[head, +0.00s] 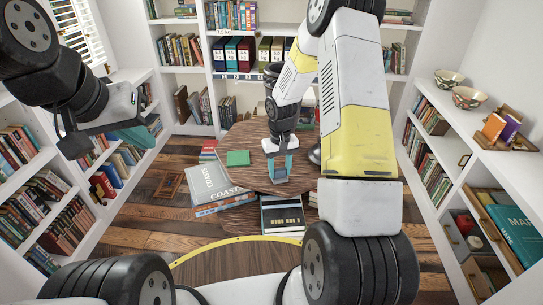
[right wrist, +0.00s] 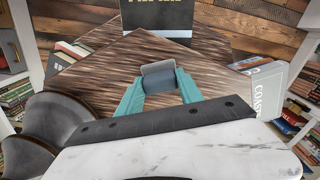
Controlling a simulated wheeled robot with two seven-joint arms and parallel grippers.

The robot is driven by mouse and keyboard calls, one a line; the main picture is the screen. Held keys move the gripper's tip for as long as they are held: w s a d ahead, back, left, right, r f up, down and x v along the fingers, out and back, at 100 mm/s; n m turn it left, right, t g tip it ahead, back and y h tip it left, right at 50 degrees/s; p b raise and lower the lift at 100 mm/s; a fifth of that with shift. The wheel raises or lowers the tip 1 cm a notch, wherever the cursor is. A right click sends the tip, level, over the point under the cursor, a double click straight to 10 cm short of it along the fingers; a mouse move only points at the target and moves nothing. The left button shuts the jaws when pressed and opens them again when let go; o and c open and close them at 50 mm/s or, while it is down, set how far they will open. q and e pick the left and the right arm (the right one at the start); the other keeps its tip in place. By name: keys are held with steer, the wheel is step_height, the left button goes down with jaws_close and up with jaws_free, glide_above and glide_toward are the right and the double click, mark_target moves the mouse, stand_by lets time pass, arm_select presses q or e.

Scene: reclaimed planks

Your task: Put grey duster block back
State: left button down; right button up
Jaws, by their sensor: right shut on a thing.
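My right gripper (head: 278,166) is shut on a small grey block (head: 280,179), the grey duster block by its look. In the right wrist view the grey block (right wrist: 160,74) sits between the teal fingertips, over the brown wooden table (right wrist: 95,72). I cannot tell whether it touches the tabletop. In the head view the gripper is over the table's near part. My left gripper (head: 128,136) is at the left, away from the table. Its teal finger shows, but its jaw gap does not show clearly.
A green block (head: 237,158) lies on the table left of my right gripper. Large books, one marked COAST (head: 211,184) and a black one (head: 282,216), lie low around the table. White bookshelves line the sides and back. Bowls (head: 468,98) and a wooden tray (head: 515,143) stand at right.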

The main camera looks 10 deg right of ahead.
mark_target(280, 169)
steer(key=shift+f, duration=0.25)
steer(key=o, duration=1.2)
steer(key=s+r+t, duration=0.1)
steer(key=s+r, duration=0.3)
steer(key=r, duration=1)
steer(key=s+r+t, duration=0.2)
steer(key=s+r, duration=0.3)
steer(key=r, duration=0.8)
steer(key=s+a+r+t+y, duration=0.1)
steer(key=s+r, duration=0.2)
steer(key=s, duration=0.4)
steer(key=s+a+r+t+y, duration=0.1)
steer(key=s+r, duration=0.3)
steer(key=s, duration=0.4)
steer(key=shift+r+m+t, duration=0.15)
steer(key=shift+m+t, duration=0.25)
steer(key=shift+t, duration=0.2)
